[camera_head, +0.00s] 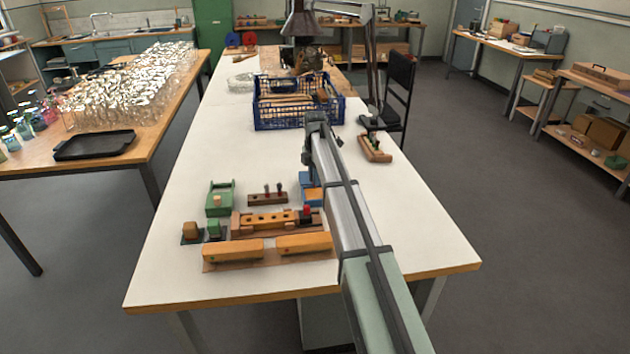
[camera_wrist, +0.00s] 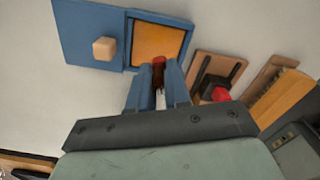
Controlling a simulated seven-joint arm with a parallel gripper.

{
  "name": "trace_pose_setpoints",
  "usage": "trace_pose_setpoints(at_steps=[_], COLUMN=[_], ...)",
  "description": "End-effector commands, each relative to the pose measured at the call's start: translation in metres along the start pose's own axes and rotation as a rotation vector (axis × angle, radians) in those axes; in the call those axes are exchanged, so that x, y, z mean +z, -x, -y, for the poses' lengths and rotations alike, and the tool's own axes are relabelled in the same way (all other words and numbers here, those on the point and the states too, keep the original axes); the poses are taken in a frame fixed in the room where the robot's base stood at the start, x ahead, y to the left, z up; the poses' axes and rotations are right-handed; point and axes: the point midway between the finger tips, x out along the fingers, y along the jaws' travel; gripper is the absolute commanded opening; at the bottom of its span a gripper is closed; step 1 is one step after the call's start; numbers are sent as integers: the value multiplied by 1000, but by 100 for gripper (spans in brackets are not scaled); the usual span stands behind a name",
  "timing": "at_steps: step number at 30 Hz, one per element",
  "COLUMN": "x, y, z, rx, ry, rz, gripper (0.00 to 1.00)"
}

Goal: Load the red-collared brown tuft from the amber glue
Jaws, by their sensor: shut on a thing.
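In the wrist view my gripper (camera_wrist: 158,88) has blue fingers, shut on a brown tuft with a red collar (camera_wrist: 158,66). The tuft stands between the fingertips at the near edge of the amber glue (camera_wrist: 157,42), a square pad in a blue tray (camera_wrist: 187,22). I cannot tell whether the tuft touches the glue. A blue lid (camera_wrist: 75,25) with a tan knob lies left of the tray. In the head view the blue tray (camera_head: 312,197) is at the right of the small workpieces, partly hidden by my arm; the tuft cannot be made out there.
In the head view a green box (camera_head: 219,200), a dark rack with pegs (camera_head: 267,198), a wooden block with holes (camera_head: 268,221) and yellow blocks (camera_head: 232,250) stand to the left. A blue crate (camera_head: 290,112) is behind.

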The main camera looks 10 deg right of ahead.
Motion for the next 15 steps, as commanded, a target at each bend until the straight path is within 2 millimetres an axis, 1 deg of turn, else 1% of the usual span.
trace_pose_setpoints(at_steps=[15], x=[0], y=[34], z=[0], rx=[1], ry=[0], rz=[0], gripper=[0])
